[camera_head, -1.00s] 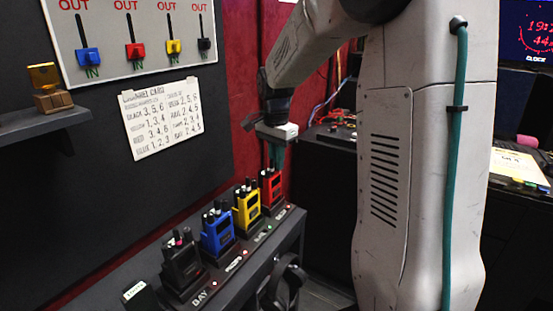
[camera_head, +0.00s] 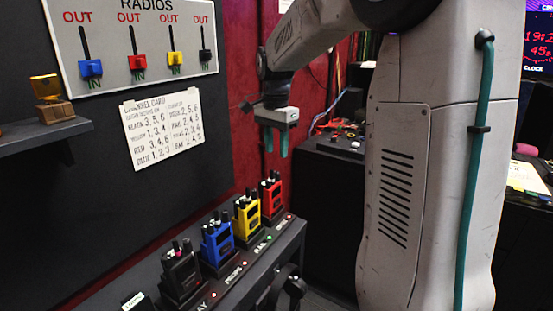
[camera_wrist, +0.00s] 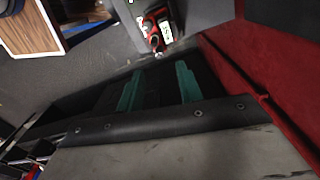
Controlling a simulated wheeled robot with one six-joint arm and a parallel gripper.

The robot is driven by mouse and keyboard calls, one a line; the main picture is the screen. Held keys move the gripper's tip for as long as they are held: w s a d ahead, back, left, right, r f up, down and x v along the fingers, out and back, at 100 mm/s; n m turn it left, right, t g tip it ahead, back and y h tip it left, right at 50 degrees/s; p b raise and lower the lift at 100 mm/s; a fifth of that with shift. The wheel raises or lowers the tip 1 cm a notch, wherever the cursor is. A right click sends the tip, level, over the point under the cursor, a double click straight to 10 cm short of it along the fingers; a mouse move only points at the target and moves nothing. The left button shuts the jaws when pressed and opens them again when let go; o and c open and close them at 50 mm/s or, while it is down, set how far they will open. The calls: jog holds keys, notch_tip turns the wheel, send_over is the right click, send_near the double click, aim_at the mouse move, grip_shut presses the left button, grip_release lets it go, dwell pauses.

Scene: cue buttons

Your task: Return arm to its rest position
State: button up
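My gripper (camera_head: 276,146) hangs from my grey arm in the head view, fingers pointing down, above and behind the row of radios and apart from them. Its two teal fingers stand apart with nothing between them; the wrist view shows the same gap (camera_wrist: 160,88). Below it, a red radio (camera_head: 271,196), a yellow radio (camera_head: 247,212), a blue radio (camera_head: 217,242) and a black radio (camera_head: 180,272) stand upright in a dark charging rack (camera_head: 250,262). A red object, probably the red radio, shows beyond the fingers in the wrist view (camera_wrist: 158,28).
A board (camera_head: 140,45) with four coloured switches, marked OUT, hangs above a channel card (camera_head: 163,130) on the dark wall. A shelf (camera_head: 40,135) juts out at left. A dark cabinet (camera_head: 330,190) stands behind my gripper. Red wall panels (camera_head: 235,190) lie close by.

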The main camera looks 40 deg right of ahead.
jog(key=shift+r, duration=0.4)
jog(key=shift+s+f+n, duration=0.1)
jog(key=shift+f+n, duration=0.05)
jog(key=shift+n, duration=0.45)
jog(key=s+a+f+n, duration=0.1)
jog(key=s+a+n, duration=0.6)
jog(key=s, duration=0.6)
jog(key=s+a+f+n+t, duration=0.1)
jog(key=s+a+n, duration=0.6)
jog(key=s, duration=0.7)
jog(key=shift+s+a+f+n+t, duration=0.25)
jog(key=shift+a+f, duration=0.2)
jog(key=shift+a, duration=0.65)
